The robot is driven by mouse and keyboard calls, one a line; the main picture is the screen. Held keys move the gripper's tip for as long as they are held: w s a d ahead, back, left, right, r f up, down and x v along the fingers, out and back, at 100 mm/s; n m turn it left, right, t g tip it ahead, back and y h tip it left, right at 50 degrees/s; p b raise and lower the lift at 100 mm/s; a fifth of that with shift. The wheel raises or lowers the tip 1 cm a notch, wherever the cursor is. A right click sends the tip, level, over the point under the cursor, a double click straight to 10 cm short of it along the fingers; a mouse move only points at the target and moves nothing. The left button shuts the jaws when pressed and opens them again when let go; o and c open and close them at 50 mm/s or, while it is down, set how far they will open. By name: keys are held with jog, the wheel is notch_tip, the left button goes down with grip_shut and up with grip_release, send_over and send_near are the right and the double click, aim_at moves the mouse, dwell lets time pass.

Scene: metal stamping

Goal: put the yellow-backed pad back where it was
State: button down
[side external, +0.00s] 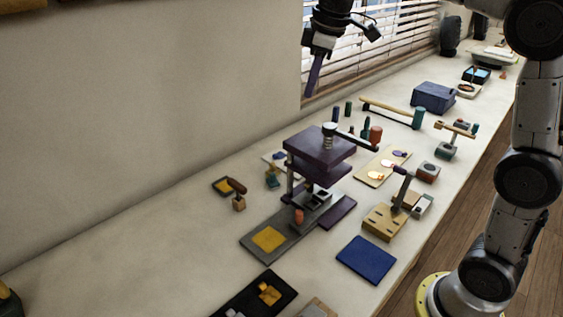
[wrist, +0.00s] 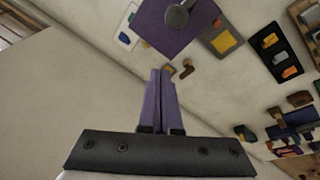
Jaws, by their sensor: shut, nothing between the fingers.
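My gripper (side external: 312,84) is high above the bench near the window blinds, in the upper middle of the side view. Its purple fingers (wrist: 160,76) are together and empty in the wrist view. A flat yellow square (side external: 268,238) lies on the front end of the grey press base; it also shows in the wrist view (wrist: 224,43). A small dark-edged square with yellow on it (side external: 221,186) lies on the bench left of the press, beside a brown-handled stamp (side external: 238,192). I cannot tell which of these is the yellow-backed pad.
The purple press (side external: 318,146) stands mid-bench on its grey base (side external: 290,232). A black tray (side external: 240,297) with pieces lies at the front, a blue mat (side external: 366,260) to its right. A wooden block fixture (side external: 383,222) stands right of the press.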

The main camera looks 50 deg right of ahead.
jog(key=w+d+f+g, duration=0.1)
jog(key=w+d+f, duration=0.1)
jog(key=w+f, duration=0.65)
jog(key=g, duration=0.2)
send_over(269, 169)
jog(key=s+d, duration=0.2)
jog(key=s, duration=0.1)
notch_tip(269, 169, down, 10)
jog(key=r, duration=0.1)
jog(key=f, duration=1)
jog(key=shift+w+d+f, duration=0.1)
jog(key=shift+d+f, duration=0.1)
jog(key=shift+w+a, duration=0.55)
jog(key=shift+w, duration=0.25)
jog(key=shift+w+a, duration=0.5)
jog(key=shift+w, duration=0.25)
